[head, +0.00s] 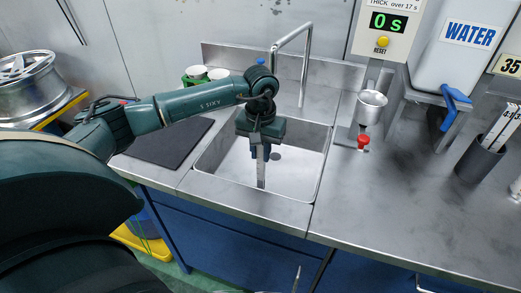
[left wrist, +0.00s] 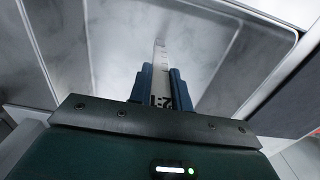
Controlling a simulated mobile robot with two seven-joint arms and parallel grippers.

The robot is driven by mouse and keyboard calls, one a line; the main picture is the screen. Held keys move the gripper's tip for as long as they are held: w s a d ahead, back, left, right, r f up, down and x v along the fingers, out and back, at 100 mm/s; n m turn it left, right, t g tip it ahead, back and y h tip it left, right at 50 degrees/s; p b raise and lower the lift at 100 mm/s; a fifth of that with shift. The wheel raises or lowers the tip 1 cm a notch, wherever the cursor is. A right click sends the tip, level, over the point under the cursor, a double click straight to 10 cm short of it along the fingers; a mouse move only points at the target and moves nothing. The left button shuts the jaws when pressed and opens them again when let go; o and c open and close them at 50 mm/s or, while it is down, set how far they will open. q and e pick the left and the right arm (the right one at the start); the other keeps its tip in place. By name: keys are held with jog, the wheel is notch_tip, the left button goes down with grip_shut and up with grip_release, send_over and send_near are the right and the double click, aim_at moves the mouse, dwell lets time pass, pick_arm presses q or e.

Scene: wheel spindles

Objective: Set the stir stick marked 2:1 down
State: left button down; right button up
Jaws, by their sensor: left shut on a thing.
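My left gripper (head: 261,153) is shut on a pale, flat stir stick (head: 261,175) over the sink (head: 311,185). The stick points downward below the fingers. I cannot tell in the head view whether its lower end touches the sink floor. In the left wrist view the stick (left wrist: 159,55) stands out between the blue fingers (left wrist: 161,88), with dark marking, partly covered, that looks like 2:1.
A dark cup (head: 477,163) with marked sticks stands at the right. A steel cup (head: 371,107) sits under the display, near a red knob (head: 363,142). A faucet (head: 304,65) rises behind the sink. A dark mat (head: 172,143) lies left; the right counter front is clear.

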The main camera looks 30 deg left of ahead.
pick_arm(q)
jog(key=c, duration=1.6)
grip_release()
jog(key=shift+o, duration=1.4)
pick_arm(e)
jog(key=shift+w+r, duration=0.15)
jog(key=shift+r, duration=0.25)
pick_arm(q)
jog(key=shift+r+p, duration=0.25)
jog(key=shift+p, duration=0.1)
jog(key=shift+r, duration=0.3)
notch_tip(320, 180, up, 11)
jog(key=shift+f+b, duration=0.2)
jog(key=shift+b, duration=0.7)
jog(key=shift+r, duration=0.3)
pick_arm(e)
jog(key=shift+a+f, duration=0.3)
